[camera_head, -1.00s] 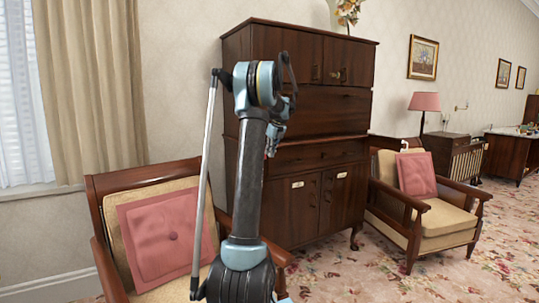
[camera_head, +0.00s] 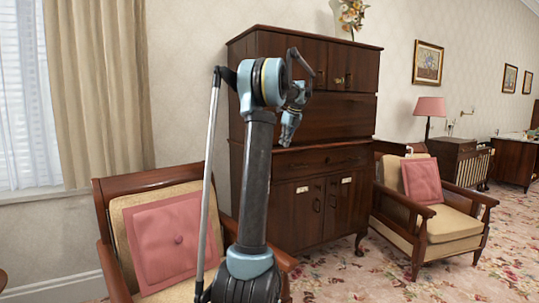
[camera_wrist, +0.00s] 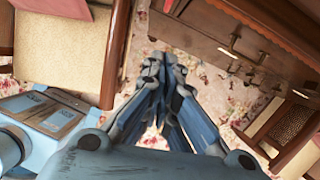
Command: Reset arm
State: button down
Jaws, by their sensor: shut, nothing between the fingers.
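My arm stands raised in front of the dark wooden cabinet (camera_head: 335,160) in the head view. My gripper (camera_head: 286,142) hangs from the folded wrist at the top of the arm and points down, overlapping the cabinet's front in the picture. In the wrist view my gripper (camera_wrist: 160,58) has its fingertips together over the flowered carpet, with nothing held between them.
A wooden armchair with a pink cushion (camera_head: 172,240) stands close on the left, partly behind my arm. Another armchair with a pink cushion (camera_head: 422,180) stands right of the cabinet. A pink lamp (camera_head: 430,107) is behind it. Flowered carpet (camera_head: 345,280) is open at the front right.

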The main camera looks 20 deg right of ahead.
jog(key=s+a+f+n, duration=0.2)
jog(key=s+a+n, duration=0.35)
jog(key=a, duration=0.45)
jog(key=s+a+f+n+g, duration=0.1)
jog(key=s+a+f+n, duration=0.1)
jog(key=s+a+n, duration=0.45)
jog(key=s+a+f+n, duration=0.2)
jog(key=s+a+n, duration=0.3)
jog(key=a, duration=0.7)
jog(key=s+a+f+n, duration=0.4)
jog(key=s+f+n, duration=0.1)
jog(key=s+f, duration=0.3)
jog(key=s+a+f+n, duration=0.4)
jog(key=s+f, duration=0.3)
jog(key=s, duration=0.2)
jog(key=s+a+f+n+g+h, duration=0.1)
jog(key=s+a+f+n, duration=0.3)
jog(key=s+f+n, duration=0.3)
jog(key=shift+s+a+f, duration=0.2)
jog(key=shift+s+f, duration=0.6)
jog(key=shift+s, duration=0.45)
jog(key=shift+w+f, duration=0.2)
jog(key=shift+w, duration=0.2)
